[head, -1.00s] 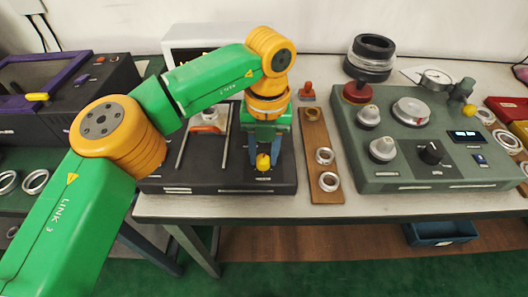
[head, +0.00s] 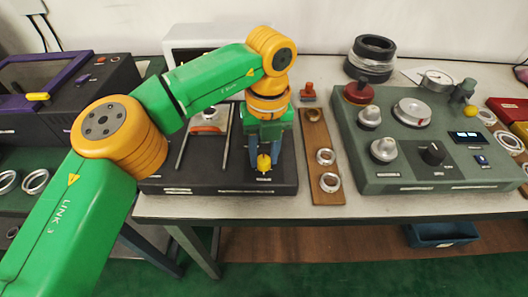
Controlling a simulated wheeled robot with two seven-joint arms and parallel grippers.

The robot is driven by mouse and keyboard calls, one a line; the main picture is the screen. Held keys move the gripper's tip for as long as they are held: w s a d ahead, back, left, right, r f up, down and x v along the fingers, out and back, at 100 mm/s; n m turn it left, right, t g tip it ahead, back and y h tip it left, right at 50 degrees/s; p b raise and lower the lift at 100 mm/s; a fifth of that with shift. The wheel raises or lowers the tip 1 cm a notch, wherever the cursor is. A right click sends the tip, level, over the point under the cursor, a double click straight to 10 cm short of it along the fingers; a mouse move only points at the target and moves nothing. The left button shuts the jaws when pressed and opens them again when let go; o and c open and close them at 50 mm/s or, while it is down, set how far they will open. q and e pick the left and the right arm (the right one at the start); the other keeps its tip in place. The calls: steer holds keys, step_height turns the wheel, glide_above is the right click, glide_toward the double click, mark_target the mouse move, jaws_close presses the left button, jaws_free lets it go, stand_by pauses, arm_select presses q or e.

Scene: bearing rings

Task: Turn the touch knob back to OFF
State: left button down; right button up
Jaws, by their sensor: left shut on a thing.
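A small yellow knob (head: 264,163) stands near the front right of a black device (head: 215,178) with two metal rails. My left gripper (head: 264,160) points down at it from above. Its blue fingers are shut on the yellow knob, one on each side. The label by the knob is too small to read. My right gripper is not in view.
A wooden strip (head: 314,140) with metal rings lies just right of the black device. Further right is a green panel (head: 385,176) with silver knobs, a black knob (head: 432,153) and a small display. Black rings (head: 371,55) are stacked behind it.

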mark_target(265, 159)
arm_select(q)
steer(key=c, duration=0.5)
jaws_free()
steer(key=shift+s, duration=0.1)
steer(key=shift+c, duration=0.2)
steer(key=r+p, duration=0.1)
steer(key=r, duration=0.6)
steer(key=shift+d+p, duration=0.2)
steer(key=shift+p, duration=0.1)
